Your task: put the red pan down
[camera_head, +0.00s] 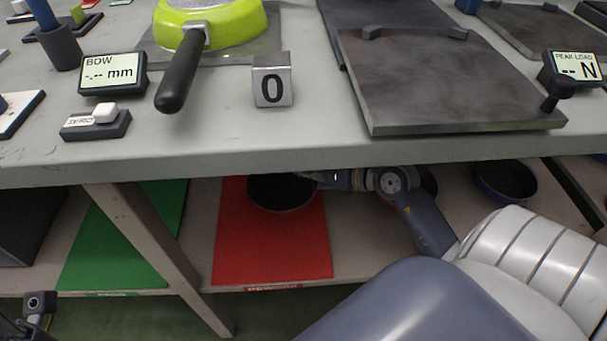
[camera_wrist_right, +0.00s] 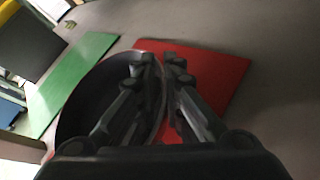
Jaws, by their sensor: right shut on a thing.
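The pan (camera_head: 282,194) at my right gripper (camera_head: 325,177) shows a dark inside in the head view. It is under the table top, over the far part of the red mat (camera_head: 270,245). In the wrist view my right gripper (camera_wrist_right: 162,62) is shut on the pan's (camera_wrist_right: 85,105) wall, with the fingers on either side of it. A little red shows at the pan's lower left edge there; most of its outside is hidden. I cannot tell whether the pan touches the mat. The fingers of my left gripper are not in view.
The table top (camera_head: 215,150) overhangs the lower shelf. A green mat (camera_head: 130,240) lies left of the red mat, beyond a table leg (camera_head: 155,250). A pan with a red edge (camera_head: 430,184) and a blue pan (camera_head: 505,182) stand to the right. A lime pan (camera_head: 215,25) is on the table.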

